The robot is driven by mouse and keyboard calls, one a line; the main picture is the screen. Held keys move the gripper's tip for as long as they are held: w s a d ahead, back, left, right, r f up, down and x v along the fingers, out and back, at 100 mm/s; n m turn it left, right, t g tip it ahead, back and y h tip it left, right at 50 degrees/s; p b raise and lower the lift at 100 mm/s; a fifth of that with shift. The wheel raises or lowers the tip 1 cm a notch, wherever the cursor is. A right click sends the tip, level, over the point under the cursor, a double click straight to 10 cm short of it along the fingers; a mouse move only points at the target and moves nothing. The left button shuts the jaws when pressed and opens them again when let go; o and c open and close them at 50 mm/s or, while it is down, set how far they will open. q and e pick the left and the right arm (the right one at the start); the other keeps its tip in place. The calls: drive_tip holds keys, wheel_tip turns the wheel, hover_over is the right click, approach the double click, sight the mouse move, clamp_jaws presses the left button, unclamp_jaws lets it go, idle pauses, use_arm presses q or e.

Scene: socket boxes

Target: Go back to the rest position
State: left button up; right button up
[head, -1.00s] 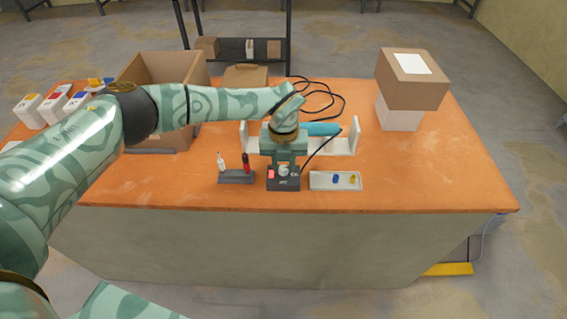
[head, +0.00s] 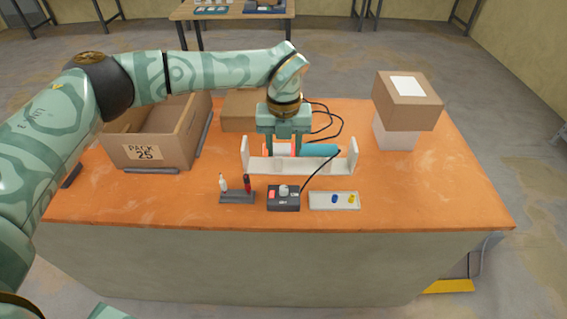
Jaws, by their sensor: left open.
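My left gripper (head: 284,150) points down over the white cradle (head: 300,165) in the middle of the orange table. It is open. A teal cylindrical tool (head: 320,150) with a pale, reddish-edged part lies along the cradle. My fingertips are at the pale part, and I cannot tell whether they touch it. A black cable runs from the area behind the cradle to a dark control box (head: 284,200) with a red button and a pale knob, in front. My right gripper is out of view.
A cardboard box marked PACK 25 (head: 142,153) stands open at left, below my left arm. A smaller carton (head: 240,110) is behind. A carton on a white box (head: 407,100) stands at right. A pen holder (head: 237,197) and pale tray (head: 334,201) flank the control box.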

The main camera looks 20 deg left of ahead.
use_arm(q)
wheel_tip(320, 180, up, 2)
drive_tip(key=shift+r, duration=0.25)
